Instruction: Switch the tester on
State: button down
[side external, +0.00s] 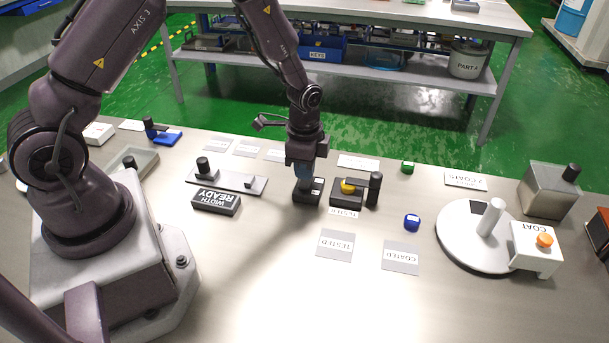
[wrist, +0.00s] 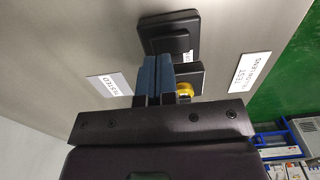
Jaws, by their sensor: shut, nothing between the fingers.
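The tester seems to be the pair of small black units under and beside my gripper; which part is its switch I cannot tell. One black box (side external: 308,195) sits directly below my gripper (side external: 303,184), with its top partly hidden by the fingers. The other black unit (side external: 345,201) stands just to its right, with a yellow piece (side external: 348,187) and a dark upright post (side external: 374,188). In the wrist view the blue fingers (wrist: 157,64) are together and empty, overlapping the near edge of the black box (wrist: 168,38). Whether they touch it is unclear. The yellow piece (wrist: 186,89) is partly hidden.
A dark "WIDTH READY" block (side external: 216,201) and a grey plate with a black knob (side external: 240,181) lie left. A blue object (side external: 412,222), a round white stand (side external: 458,246) and a "COAT" box with orange button (side external: 545,241) are right.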

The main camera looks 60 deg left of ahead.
jog(key=shift+f, duration=1.15)
jog(key=shift+f, duration=0.25)
jog(key=shift+w+a+r, duration=0.3)
jog(key=shift+w+a, duration=0.25)
jog(key=shift+r, duration=0.1)
notch_tip(320, 180, up, 14)
